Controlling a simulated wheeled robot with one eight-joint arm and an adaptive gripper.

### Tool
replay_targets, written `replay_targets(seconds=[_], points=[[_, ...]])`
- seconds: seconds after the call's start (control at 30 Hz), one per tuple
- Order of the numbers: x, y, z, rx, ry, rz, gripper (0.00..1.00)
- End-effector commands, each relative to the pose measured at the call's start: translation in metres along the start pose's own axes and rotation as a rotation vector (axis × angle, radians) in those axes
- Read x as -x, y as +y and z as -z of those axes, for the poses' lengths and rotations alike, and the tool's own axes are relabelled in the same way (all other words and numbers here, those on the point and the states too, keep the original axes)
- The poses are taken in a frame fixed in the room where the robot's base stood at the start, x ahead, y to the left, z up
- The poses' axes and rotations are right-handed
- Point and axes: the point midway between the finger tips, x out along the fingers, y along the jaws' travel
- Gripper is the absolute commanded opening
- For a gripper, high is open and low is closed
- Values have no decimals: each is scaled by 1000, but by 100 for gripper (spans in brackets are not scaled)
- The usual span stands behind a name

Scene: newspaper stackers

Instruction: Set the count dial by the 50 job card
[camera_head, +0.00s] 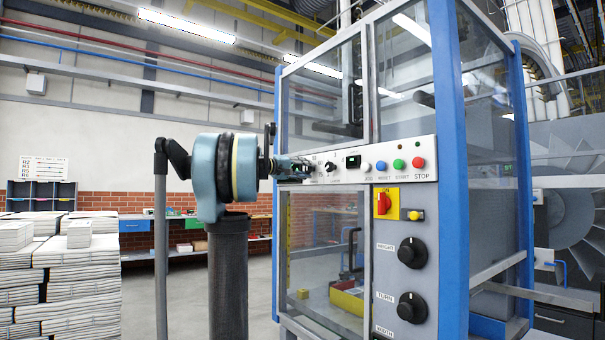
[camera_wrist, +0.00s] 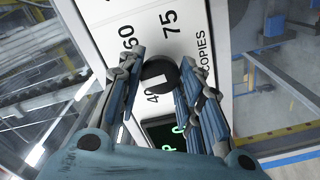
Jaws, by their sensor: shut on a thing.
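In the camera_wrist view the count dial (camera_wrist: 162,74) is a small round black knob with a white mark, on a white panel. My gripper (camera_wrist: 163,88) has a finger on each side of the dial and is shut on it. The printed numbers 60 and 75 and the word COPIES show around it. Another number by the white mark is partly covered and looks like 40. In the camera_head view my gripper (camera_head: 304,168) reaches the left part of the control panel (camera_head: 431,155). I cannot make out a 50 job card.
A display (camera_head: 353,161) sits on the panel, with green characters in the camera_wrist view. Blue, green and red buttons (camera_head: 399,164) are to its right. Below are a red-yellow switch (camera_head: 384,203) and large black knobs (camera_head: 411,252). Newspaper stacks (camera_head: 75,275) stand left.

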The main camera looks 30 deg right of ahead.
Motion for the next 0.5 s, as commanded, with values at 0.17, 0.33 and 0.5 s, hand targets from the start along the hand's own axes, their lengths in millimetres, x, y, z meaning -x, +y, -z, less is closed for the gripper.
replay_targets(seconds=[0.17, 0.33, 0.5], points=[[0, -2, 1, -1, 3, 4, 42], [0, -1, 1, -1, 2, 2, 54], [0, 0, 0, -1, 1, 1, 54]])
